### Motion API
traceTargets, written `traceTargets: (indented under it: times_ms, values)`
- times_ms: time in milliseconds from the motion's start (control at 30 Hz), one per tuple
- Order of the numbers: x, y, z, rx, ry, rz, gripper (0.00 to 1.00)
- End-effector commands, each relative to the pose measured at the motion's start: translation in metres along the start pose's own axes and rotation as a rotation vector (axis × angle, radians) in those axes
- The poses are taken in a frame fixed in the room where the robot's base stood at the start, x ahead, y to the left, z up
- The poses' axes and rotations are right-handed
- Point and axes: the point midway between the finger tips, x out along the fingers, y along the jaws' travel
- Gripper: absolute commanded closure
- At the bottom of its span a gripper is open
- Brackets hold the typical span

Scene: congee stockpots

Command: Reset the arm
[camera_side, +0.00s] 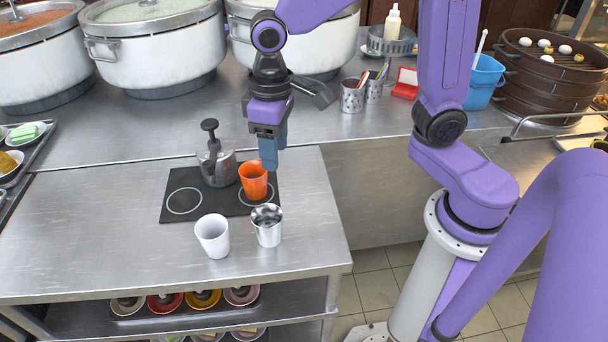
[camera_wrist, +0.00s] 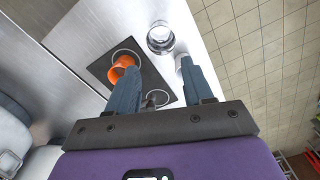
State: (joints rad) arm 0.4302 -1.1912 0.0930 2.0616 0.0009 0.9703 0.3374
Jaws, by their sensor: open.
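My gripper (camera_side: 270,158) hangs fingers down above the back right of the black mat (camera_side: 182,181), open and empty. Its two blue fingers are spread apart in the wrist view (camera_wrist: 160,82). An orange cup (camera_side: 253,182) stands upright on the mat's right side, close to the fingertips in the picture; it also shows in the wrist view (camera_wrist: 119,70). A grey metal pot with a black-topped plunger (camera_side: 216,168) stands on the back of the mat, mostly hidden in the wrist view. A steel cup (camera_side: 267,229) and a white cup (camera_side: 212,238) stand in front, both upright.
Large stockpots (camera_side: 155,50) line the back counter. Utensil tins (camera_side: 352,97), a blue bucket (camera_side: 483,82) and brown steamers (camera_side: 540,85) stand at the back right. A lower shelf (camera_side: 290,302) holds coloured bowls. The steel table (camera_side: 90,230) is clear at its left.

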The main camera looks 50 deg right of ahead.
Motion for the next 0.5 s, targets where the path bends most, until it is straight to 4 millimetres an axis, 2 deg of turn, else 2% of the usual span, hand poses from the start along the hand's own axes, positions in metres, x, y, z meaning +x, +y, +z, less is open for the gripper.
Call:
traceTargets:
  times_ms: [33, 300, 500]
  values:
    - [-0.002, 0.0, 0.017, -0.053, 0.003, -0.002, 0.49]
    - [-0.002, 0.002, 0.105, -0.352, 0.007, -0.006, 0.49]
    - [0.004, 0.01, 0.162, -0.548, 0.01, -0.009, 0.49]
